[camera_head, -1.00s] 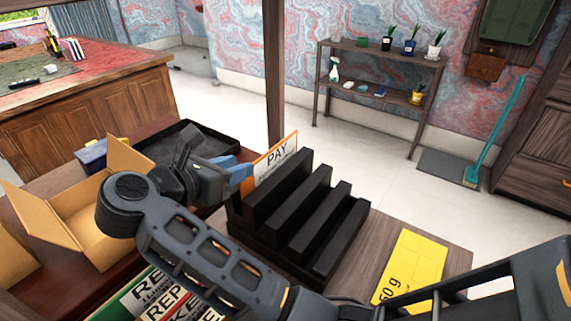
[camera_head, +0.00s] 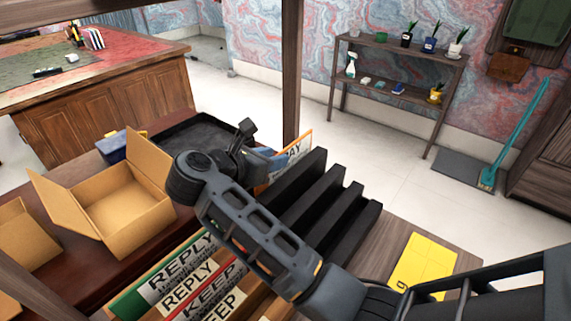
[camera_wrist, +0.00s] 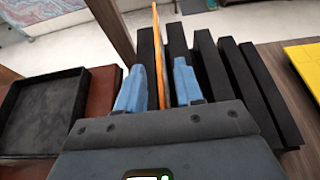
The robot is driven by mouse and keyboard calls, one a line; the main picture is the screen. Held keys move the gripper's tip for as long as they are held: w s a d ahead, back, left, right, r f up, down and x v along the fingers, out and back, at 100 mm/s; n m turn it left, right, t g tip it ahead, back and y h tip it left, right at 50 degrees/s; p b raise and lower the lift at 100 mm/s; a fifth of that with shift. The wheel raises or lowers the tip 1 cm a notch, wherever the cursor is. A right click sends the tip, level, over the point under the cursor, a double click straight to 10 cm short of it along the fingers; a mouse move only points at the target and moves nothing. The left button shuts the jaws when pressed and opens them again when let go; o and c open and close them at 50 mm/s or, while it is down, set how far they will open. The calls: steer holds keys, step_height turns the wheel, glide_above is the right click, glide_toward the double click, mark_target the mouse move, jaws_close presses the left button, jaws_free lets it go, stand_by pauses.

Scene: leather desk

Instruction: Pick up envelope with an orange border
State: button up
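The envelope with an orange border (camera_head: 301,146) stands upright at the back left of a black slotted rack (camera_head: 352,198). Part of the word "PAY" shows on its white face; my gripper hides some of it. In the wrist view the envelope (camera_wrist: 158,50) is seen edge-on as a thin orange strip. My gripper (camera_wrist: 160,88) has its two blue fingertips apart, one on each side of the envelope, with a gap on both sides. In the head view the gripper (camera_head: 268,162) is at the envelope's left end.
A black tray (camera_head: 190,135) and an open cardboard box (camera_head: 125,205) are on the left. Labelled folders (camera_head: 180,275) marked "REPLY" and "KEEP" lie in front. A yellow envelope (camera_head: 425,262) lies right of the rack. A wooden post (camera_head: 291,75) rises behind.

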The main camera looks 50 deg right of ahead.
steer(key=shift+c, duration=0.3)
jaws_close()
stand_by(0.4)
